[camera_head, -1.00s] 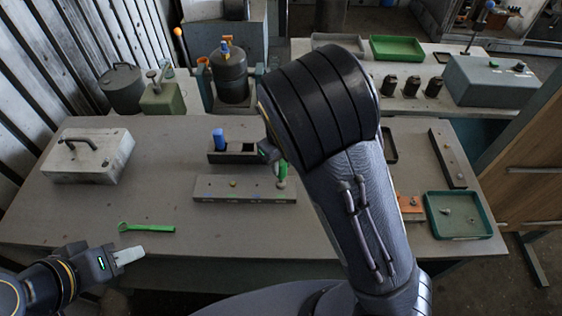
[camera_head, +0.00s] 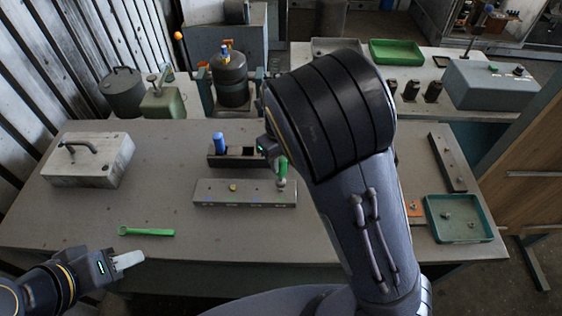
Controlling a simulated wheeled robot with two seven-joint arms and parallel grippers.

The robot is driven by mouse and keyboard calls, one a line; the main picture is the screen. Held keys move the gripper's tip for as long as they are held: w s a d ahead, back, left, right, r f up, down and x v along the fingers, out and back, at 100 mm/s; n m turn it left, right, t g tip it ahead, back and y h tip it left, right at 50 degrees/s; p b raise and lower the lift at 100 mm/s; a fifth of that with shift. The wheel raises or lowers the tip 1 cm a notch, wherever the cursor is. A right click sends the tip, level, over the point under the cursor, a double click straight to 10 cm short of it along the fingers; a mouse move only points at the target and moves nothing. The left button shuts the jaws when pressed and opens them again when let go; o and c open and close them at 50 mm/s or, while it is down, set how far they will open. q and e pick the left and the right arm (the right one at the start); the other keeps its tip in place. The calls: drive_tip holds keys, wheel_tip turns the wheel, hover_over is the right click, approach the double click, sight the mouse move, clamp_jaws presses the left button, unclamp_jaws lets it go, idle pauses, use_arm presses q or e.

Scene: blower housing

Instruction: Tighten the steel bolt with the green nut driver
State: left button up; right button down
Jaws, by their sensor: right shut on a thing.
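The green nut driver (camera_head: 282,168) stands upright over the right end of a grey bar (camera_head: 245,199) on the table. My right gripper (camera_head: 277,154) is shut on its upper part; my dark forearm hides much of this gripper. A small steel-coloured piece (camera_head: 281,183) shows at the driver's foot; I cannot tell how the bolt sits there. A yellow piece (camera_head: 233,187) is on the same bar, left of the driver. My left gripper (camera_head: 129,261) is low at the left, away from the bar and empty; whether its pale fingers are apart is unclear.
A dark holder (camera_head: 246,159) with a blue-handled tool (camera_head: 219,143) stands behind the bar. A green wrench (camera_head: 147,232) lies at front left. A grey box (camera_head: 88,165) sits at far left, and a green tray (camera_head: 458,218) with small parts at right. The table's left middle is clear.

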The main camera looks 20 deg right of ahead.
drive_tip(key=shift+r, duration=2.55)
